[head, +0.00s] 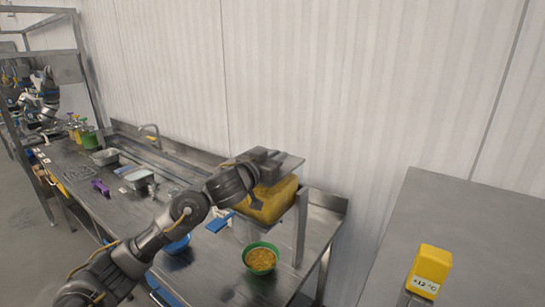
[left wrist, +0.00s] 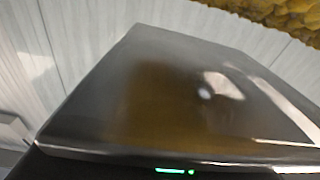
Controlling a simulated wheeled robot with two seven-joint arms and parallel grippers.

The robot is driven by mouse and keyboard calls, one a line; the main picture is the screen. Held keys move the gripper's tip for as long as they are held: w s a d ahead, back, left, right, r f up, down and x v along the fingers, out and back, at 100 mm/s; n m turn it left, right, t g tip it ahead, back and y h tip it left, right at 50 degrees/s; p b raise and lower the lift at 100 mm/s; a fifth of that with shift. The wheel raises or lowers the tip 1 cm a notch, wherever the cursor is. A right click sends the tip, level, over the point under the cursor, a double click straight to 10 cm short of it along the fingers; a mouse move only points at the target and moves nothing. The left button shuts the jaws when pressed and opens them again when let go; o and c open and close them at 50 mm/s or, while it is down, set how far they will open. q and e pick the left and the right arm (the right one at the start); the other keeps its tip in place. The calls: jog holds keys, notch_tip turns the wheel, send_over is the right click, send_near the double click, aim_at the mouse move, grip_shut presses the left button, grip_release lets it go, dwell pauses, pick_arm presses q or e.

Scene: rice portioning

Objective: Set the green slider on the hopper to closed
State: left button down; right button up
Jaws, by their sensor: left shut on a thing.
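The hopper (head: 270,203), filled with yellow grain, stands on a metal frame at the right end of the steel bench. My left gripper (head: 262,160) is at the hopper's top. My right gripper is out of view.
A green bowl (head: 261,258) with yellow grain stands on the bench below the hopper. A yellow scale-like box (head: 430,265) is on the grey surface (head: 450,215) at right. A sink, metal trays (head: 138,178) and a purple object (head: 100,187) lie further left.

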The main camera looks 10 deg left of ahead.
pick_arm(q)
jog(key=c, duration=1.8)
grip_release()
jog(key=shift+d+f, duration=0.1)
jog(key=shift+d, duration=0.05)
jog(key=o, duration=0.4)
jog(key=shift+s+d, duration=0.1)
jog(key=shift+d, duration=0.1)
jog(key=shift+c, duration=0.2)
jog(key=shift+a, duration=0.1)
jog(key=shift+a, duration=0.1)
jog(key=shift+s+a, duration=0.1)
jog(key=shift+s, duration=0.15)
jog(key=v, duration=1)
jog(key=shift+b, duration=0.45)
jog(key=shift+s, duration=0.1)
